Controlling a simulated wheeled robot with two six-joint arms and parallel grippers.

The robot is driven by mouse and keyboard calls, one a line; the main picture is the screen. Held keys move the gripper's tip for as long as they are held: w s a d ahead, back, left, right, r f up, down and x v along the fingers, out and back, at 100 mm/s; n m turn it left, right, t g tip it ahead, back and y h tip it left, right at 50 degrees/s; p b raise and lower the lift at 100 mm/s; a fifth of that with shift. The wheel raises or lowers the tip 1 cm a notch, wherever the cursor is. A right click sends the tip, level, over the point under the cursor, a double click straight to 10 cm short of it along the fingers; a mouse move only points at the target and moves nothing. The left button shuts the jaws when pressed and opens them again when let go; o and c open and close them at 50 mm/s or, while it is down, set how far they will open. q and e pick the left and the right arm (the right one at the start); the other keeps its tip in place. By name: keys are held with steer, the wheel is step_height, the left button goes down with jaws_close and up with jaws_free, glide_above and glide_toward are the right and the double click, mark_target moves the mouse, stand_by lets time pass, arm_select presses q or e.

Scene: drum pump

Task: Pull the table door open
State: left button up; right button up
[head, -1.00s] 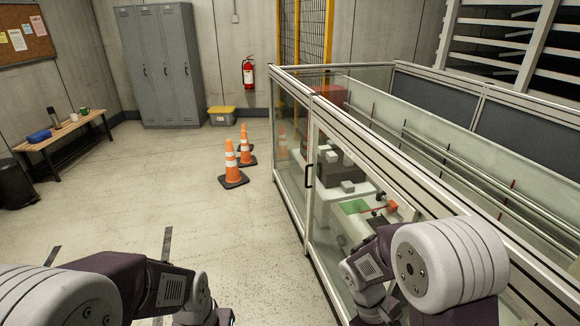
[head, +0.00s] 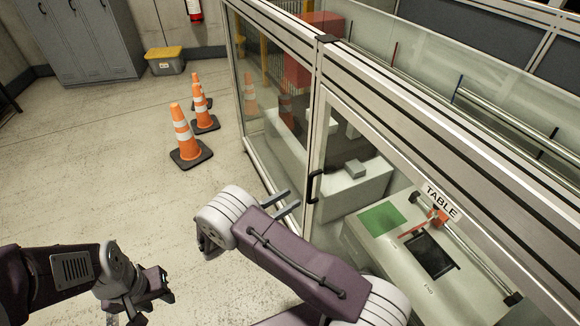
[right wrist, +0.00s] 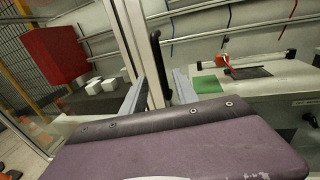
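The table door is a glass panel in a silver frame, with a white TABLE label (head: 441,201) on its top rail. It looks closed, in line with the enclosure wall. Its black upright handle (head: 313,187) is at the door's left edge; the handle also shows in the right wrist view (right wrist: 160,65). My right gripper (head: 293,200) is open beside the handle. In the right wrist view its fingers (right wrist: 161,76) point at the handle, which appears between them; contact cannot be told. My left gripper (head: 158,297) is low at left, away from the door; its finger opening is unclear.
Orange cones (head: 187,138) stand on the floor left of the enclosure. A grey bin with a yellow lid (head: 164,60) and grey lockers (head: 85,40) are behind. Open floor lies left of the door. A green pad (head: 382,219) is behind the glass.

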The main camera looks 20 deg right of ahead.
glide_above(309, 200)
steer(key=shift+w+d+r, duration=0.15)
steer(key=shift+w+r, duration=0.05)
steer(key=shift+w, duration=0.15)
jaws_close()
stand_by(1.5)
